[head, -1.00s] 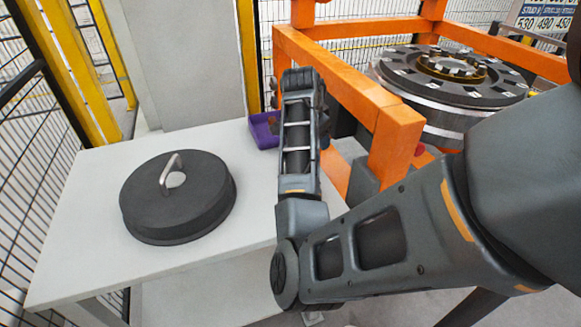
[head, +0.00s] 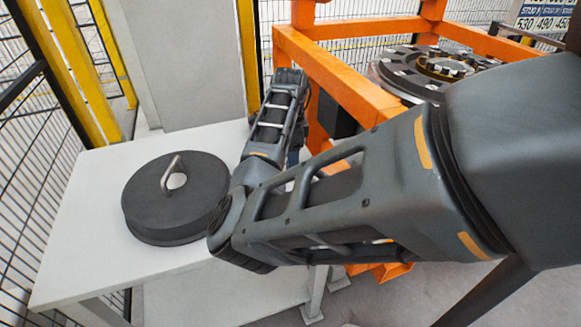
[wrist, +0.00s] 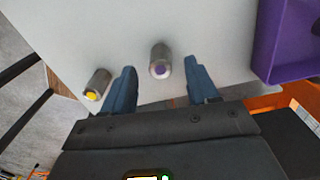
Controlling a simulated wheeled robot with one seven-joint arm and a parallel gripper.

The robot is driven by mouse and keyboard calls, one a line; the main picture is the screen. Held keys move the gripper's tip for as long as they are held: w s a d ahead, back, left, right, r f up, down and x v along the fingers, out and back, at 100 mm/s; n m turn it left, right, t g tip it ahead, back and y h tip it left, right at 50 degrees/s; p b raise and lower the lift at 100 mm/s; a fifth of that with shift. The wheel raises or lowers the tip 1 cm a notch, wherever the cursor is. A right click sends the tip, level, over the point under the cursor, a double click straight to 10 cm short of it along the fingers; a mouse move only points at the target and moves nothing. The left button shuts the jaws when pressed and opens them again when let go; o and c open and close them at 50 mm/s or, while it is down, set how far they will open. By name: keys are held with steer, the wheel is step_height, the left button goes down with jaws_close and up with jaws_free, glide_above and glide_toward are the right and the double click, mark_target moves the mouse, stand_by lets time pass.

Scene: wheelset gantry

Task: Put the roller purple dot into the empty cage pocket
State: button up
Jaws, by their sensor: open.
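In the wrist view a grey metal roller with a purple dot (wrist: 160,60) lies on the white table, its dotted end toward me. My gripper (wrist: 160,78) is open, and the purple-dot roller shows between and slightly beyond its two blue fingertips, with nothing held. Another roller with a yellow dot (wrist: 96,84) lies to the left, outside the left finger. In the head view my arm hides the gripper and both rollers. The bearing with its cage (head: 425,72) stands inside the orange frame at the upper right; my arm covers part of it, and I cannot tell which pocket is empty.
A purple bin (wrist: 283,55) stands at the right in the wrist view. A round black cover with a handle (head: 165,205) sits on the white table (head: 75,235). The orange gantry frame (head: 345,75) borders the table's right side. Yellow-posted fencing (head: 68,75) stands at left.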

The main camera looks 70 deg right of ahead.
steer(key=shift+f, duration=0.95)
jaws_close()
